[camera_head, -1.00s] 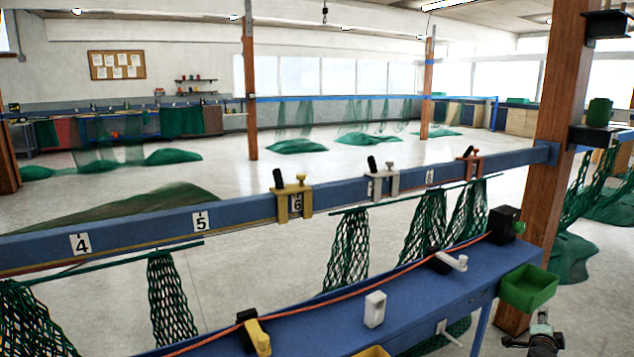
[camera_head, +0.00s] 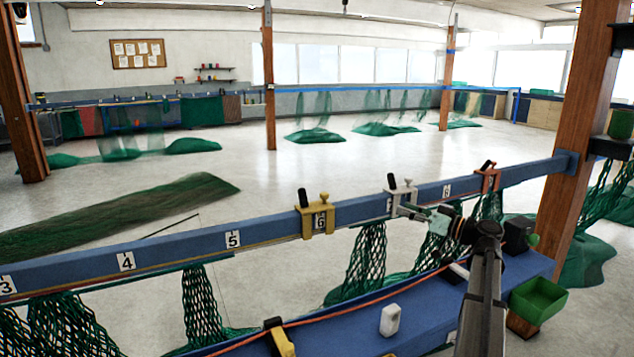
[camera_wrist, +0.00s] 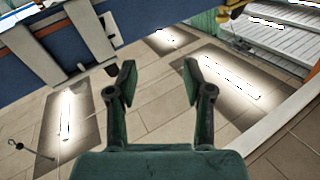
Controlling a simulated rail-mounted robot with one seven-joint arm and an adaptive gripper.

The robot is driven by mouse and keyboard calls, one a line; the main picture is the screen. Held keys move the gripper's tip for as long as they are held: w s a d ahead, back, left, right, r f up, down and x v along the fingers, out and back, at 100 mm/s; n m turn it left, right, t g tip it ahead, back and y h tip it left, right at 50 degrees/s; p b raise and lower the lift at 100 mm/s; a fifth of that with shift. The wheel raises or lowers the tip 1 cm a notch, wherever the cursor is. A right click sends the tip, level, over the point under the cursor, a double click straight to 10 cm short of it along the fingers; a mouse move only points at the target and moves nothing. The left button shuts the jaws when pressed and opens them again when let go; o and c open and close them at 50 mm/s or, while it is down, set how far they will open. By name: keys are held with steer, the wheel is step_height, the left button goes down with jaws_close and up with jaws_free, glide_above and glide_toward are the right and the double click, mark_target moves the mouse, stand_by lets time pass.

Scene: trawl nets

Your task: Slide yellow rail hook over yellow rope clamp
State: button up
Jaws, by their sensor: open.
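The yellow rail hook (camera_head: 316,221), with a black grip and a yellow knob on top, sits over the blue rail at a number 6 plate. The yellow rope clamp (camera_head: 283,343) lies on the blue bench at the lower edge, beside the orange rope; its lower part is cut off. My gripper (camera_head: 405,212) is in front of the rail, right of the yellow hook and close to the grey hook; I cannot tell whether it touches that. In the wrist view my gripper (camera_wrist: 160,80) is open, with nothing between its fingers.
The grey hook (camera_head: 402,196) and an orange-brown hook (camera_head: 488,178) sit further right on the blue rail (camera_head: 190,246). Green nets hang below it. The blue bench (camera_head: 350,318) holds a white block (camera_head: 390,320). A green bin (camera_head: 538,299) is at its right end, near a wooden post (camera_head: 575,150).

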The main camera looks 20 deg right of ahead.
mark_target(325, 193)
steer(key=a+r+n+g+y+p, duration=0.1)
steer(key=a+r+n+g+y, duration=0.4)
steer(key=a, duration=0.4)
steer(key=shift+n+t+h, duration=0.3)
steer(key=shift+n+h, duration=0.1)
steer(key=p+x, duration=0.1)
steer(key=x, duration=0.4)
steer(key=p+x, duration=0.2)
steer(key=x, duration=0.3)
steer(key=p+x, duration=0.2)
steer(key=x, duration=0.3)
steer(key=shift+w+a+f, duration=0.15)
steer(key=shift+w+f, duration=0.15)
steer(key=shift+w, duration=0.05)
steer(key=shift+w+a+f+p, duration=0.1)
steer(key=shift+w+a+p, duration=0.25)
steer(key=shift+w+a, duration=0.05)
jaws_close()
